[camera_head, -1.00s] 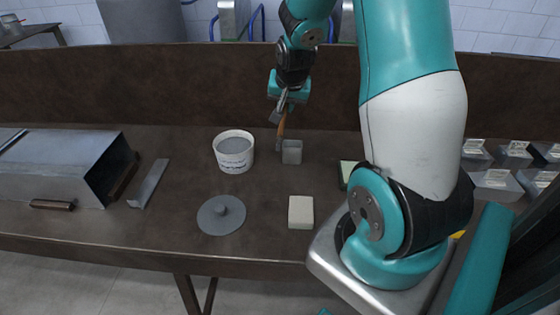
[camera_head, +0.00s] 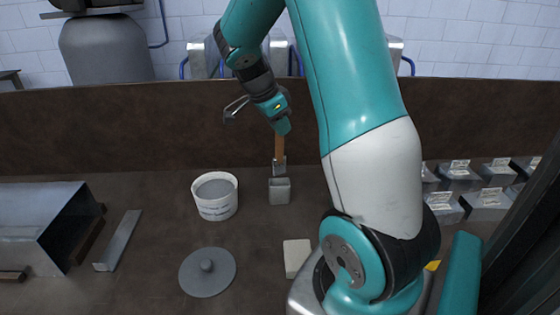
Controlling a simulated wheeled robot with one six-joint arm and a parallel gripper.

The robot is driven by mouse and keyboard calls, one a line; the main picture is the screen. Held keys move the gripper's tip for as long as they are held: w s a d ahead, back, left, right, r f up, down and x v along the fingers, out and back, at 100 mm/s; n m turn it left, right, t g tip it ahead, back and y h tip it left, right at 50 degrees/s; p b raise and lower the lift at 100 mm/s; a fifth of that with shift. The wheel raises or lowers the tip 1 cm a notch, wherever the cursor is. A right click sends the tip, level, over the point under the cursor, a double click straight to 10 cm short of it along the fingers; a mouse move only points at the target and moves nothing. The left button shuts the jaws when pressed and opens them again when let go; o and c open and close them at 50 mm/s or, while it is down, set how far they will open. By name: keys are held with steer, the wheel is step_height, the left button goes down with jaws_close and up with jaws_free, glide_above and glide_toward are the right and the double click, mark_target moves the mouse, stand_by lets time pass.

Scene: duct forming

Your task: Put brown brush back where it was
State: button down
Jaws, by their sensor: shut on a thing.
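The brown brush (camera_head: 280,147) is upright, handle up, with its grey metal end (camera_head: 279,166) down. My gripper (camera_head: 281,131) is shut on the top of its handle. A small grey metal cup (camera_head: 280,192) stands on the table directly below the brush in the picture. The brush's lower end shows just above or behind the cup's rim; I cannot tell whether the tip is inside. The jaws are partly hidden by the gripper body.
A white bucket (camera_head: 216,203) with grey content stands left of the cup. A round grey lid (camera_head: 208,271) and a pale block (camera_head: 297,257) lie in front. A metal duct (camera_head: 38,228) and strip (camera_head: 118,240) are at left. Several metal blocks (camera_head: 460,178) are at right.

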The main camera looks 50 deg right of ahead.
mark_target(283, 161)
step_height(283, 161, down, 10)
steer(key=shift+r, duration=0.25)
steer(key=c, duration=1.1)
jaws_free()
